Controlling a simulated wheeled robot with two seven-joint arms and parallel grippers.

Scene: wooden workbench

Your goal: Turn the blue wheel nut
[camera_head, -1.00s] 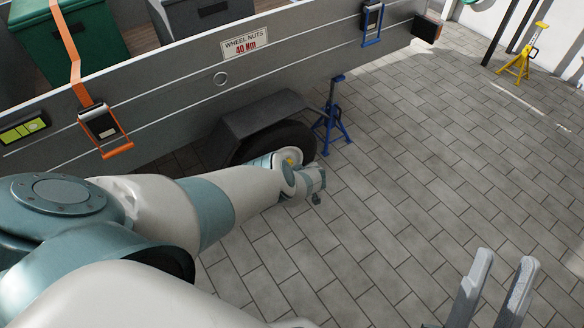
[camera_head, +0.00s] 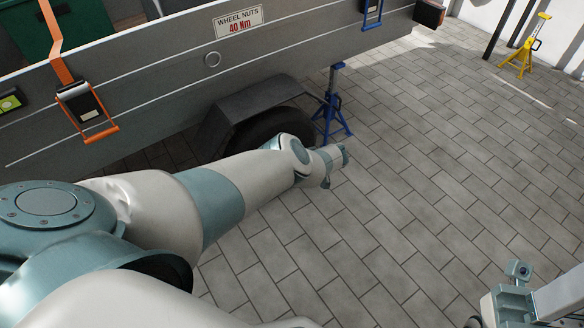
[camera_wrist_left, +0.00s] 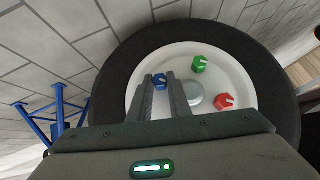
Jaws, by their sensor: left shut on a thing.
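The blue wheel nut (camera_wrist_left: 160,80) sits on the white wheel disc (camera_wrist_left: 212,62), between the fingertips of my left gripper (camera_wrist_left: 160,84). The gripper is shut on it. A green nut (camera_wrist_left: 199,64) and a red nut (camera_wrist_left: 225,102) are on the same disc, right of the fingers. In the head view my left arm reaches to the trailer wheel's tyre (camera_head: 268,127); its fingertips and the nuts are hidden there. My right gripper (camera_head: 512,290) shows in part at the lower right, away from the wheel; its fingers are unclear.
The trailer side (camera_head: 170,95) carries a sign (camera_head: 238,21) reading wheel nuts 40 Nm. A mudguard (camera_head: 245,105) covers the tyre top. A blue stand (camera_head: 332,110) is close beside the wheel. A yellow stand (camera_head: 525,50) is far off. The paved floor at right is clear.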

